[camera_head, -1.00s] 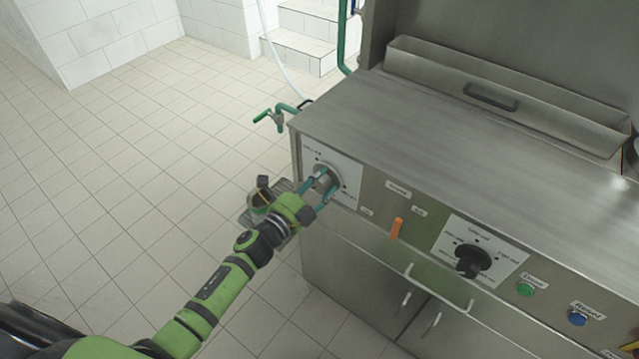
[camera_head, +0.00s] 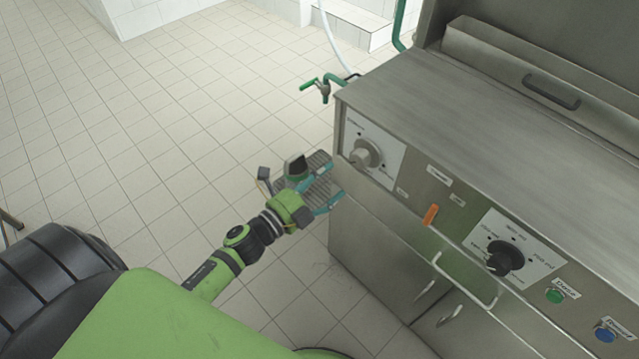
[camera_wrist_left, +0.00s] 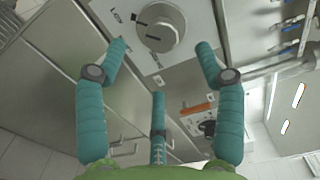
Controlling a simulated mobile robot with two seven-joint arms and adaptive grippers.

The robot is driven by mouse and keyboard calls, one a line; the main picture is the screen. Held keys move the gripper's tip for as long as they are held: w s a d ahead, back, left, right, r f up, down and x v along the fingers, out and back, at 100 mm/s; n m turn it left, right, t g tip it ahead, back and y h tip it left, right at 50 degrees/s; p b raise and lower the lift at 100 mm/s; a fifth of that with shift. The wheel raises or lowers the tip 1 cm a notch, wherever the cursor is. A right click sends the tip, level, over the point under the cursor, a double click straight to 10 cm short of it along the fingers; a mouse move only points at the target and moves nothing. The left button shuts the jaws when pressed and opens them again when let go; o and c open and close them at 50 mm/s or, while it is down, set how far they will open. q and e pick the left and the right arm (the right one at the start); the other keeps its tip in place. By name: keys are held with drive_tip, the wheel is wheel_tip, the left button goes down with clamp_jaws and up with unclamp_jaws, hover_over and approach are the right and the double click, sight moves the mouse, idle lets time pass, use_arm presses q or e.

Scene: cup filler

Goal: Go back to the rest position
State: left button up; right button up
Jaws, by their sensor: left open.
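My left gripper (camera_head: 335,187) is open and empty, its teal fingers spread in front of the machine's left end. It is apart from the grey round knob (camera_head: 364,154) on the white dial plate. In the left wrist view the knob (camera_wrist_left: 158,27) sits beyond and between the open fingertips (camera_wrist_left: 160,48), with clear space between. My right gripper is not in view.
The steel machine (camera_head: 450,110) fills the right side, with a black knob (camera_head: 504,257), an orange switch (camera_head: 431,214), a green button (camera_head: 554,296) and a bar handle (camera_head: 465,281). A green tap (camera_head: 323,86) sticks out at its left corner. Tiled floor (camera_head: 150,150) is open on the left.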

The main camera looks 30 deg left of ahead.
use_arm(q)
drive_tip(key=shift+v, duration=0.8)
drive_tip(key=s+a+f+n+g+y, duration=0.1)
drive_tip(key=s+f+n+g+y, duration=0.2)
drive_tip(key=f, duration=0.6)
drive_tip(key=s+a+f+n+g+y, duration=0.15)
drive_tip(key=s+f+n, duration=0.25)
drive_tip(key=f, duration=0.5)
drive_tip(key=s+a+f+n+g+y, duration=0.1)
drive_tip(key=s+f+n+g, duration=0.2)
drive_tip(key=f, duration=0.6)
drive_tip(key=s+f+n+g, duration=0.2)
drive_tip(key=s+f, duration=0.3)
drive_tip(key=s, duration=0.4)
drive_tip(key=s+d+f+n+g, duration=0.1)
drive_tip(key=s+f+n+g, duration=0.2)
drive_tip(key=s, duration=0.6)
drive_tip(key=s+d+f+n+g, duration=0.1)
drive_tip(key=s+f+n+g, duration=0.2)
drive_tip(key=s+f, duration=0.5)
drive_tip(key=shift+s+n+y, duration=0.35)
drive_tip(key=shift+s+n, duration=0.35)
drive_tip(key=shift+s, duration=0.3)
